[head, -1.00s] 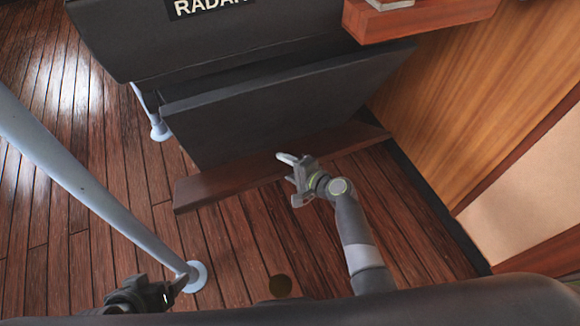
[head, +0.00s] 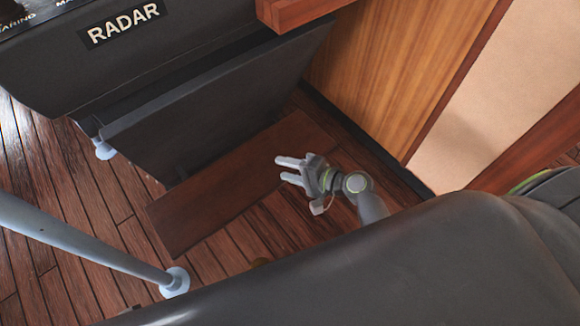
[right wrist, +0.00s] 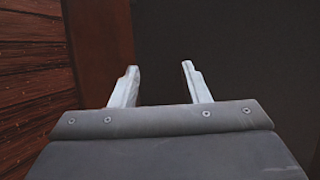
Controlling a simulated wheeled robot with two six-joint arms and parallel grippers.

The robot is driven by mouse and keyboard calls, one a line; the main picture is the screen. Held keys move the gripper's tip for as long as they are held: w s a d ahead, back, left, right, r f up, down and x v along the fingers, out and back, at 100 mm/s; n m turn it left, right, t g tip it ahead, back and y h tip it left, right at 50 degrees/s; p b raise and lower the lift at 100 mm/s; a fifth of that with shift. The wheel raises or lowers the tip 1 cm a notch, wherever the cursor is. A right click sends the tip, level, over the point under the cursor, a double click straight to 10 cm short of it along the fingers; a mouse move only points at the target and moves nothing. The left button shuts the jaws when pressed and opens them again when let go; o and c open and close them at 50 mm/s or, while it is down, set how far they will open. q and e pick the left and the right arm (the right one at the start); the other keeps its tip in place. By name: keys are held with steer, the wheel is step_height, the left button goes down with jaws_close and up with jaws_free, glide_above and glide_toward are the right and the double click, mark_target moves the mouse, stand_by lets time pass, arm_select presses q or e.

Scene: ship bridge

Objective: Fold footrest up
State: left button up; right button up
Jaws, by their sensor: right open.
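The footrest (head: 215,192) is a flat reddish-brown wooden board. It is folded down, sticking out from the foot of the black radar console (head: 215,100) low over the plank floor. My right gripper (head: 285,170) is open and empty, its two pale fingers pointing left above the footrest's right part. I cannot tell whether they touch it. In the right wrist view the open fingers (right wrist: 160,85) show with nothing between them; the footrest is a brown strip (right wrist: 98,45) beyond the left finger, beside the dark console panel (right wrist: 230,50). My left gripper is not in view.
A pale grey rail post (head: 90,245) with a round floor base stands at the left. A wood-panelled wall (head: 390,80) closes off the right side, and a reddish wooden ledge (head: 290,10) juts out above. Plank floor (head: 60,190) is clear left of the footrest.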

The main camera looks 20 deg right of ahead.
steer(key=shift+s+d, duration=0.15)
steer(key=shift+s, duration=0.1)
stand_by(0.4)
